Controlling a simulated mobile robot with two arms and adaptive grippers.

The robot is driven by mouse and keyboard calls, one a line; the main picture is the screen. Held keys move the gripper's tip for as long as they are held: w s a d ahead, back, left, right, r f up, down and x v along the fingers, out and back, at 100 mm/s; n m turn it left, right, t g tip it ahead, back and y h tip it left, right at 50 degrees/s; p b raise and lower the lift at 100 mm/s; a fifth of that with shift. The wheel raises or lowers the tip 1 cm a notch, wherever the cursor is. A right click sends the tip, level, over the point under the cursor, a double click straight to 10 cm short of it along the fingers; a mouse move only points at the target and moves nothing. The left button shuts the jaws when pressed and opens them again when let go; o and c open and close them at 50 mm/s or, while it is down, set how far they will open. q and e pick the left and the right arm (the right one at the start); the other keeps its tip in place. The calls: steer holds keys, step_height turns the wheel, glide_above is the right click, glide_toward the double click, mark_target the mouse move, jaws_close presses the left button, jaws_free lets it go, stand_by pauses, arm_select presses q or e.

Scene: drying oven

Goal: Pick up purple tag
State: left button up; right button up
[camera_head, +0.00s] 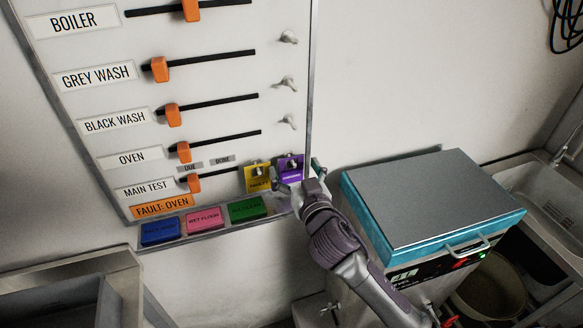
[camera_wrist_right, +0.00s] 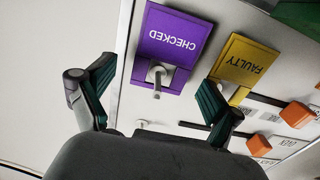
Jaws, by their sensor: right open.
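The purple tag (camera_head: 291,166) hangs on a peg at the lower right of the white wall panel. In the right wrist view the purple tag (camera_wrist_right: 172,42) reads "CHECKED" upside down, with its grey peg showing at its hole. My right gripper (camera_head: 298,178) is at the tag's lower edge. Its two fingers (camera_wrist_right: 150,92) are spread wide in the right wrist view, with the peg and tag between and beyond them. They look empty, and I cannot tell whether a finger touches the tag. My left gripper does not show.
A yellow "FAULTY" tag (camera_head: 257,177) hangs just left of the purple one, close to a finger. Blue (camera_head: 160,231), pink (camera_head: 203,221) and green (camera_head: 247,208) tags lie on the ledge below. A teal-sided box with a grey lid (camera_head: 433,205) stands at right. Orange sliders (camera_head: 194,183) line the panel.

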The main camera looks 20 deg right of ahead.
steer(key=c, duration=0.8)
steer(key=shift+c, duration=0.2)
steer(key=shift+r, duration=0.6)
steer(key=shift+s+r, duration=0.1)
steer(key=shift+s, duration=0.2)
steer(key=s+b, duration=0.1)
steer(key=s, duration=1.6)
steer(key=shift+s+d, duration=0.25)
steer(key=shift+d, duration=0.05)
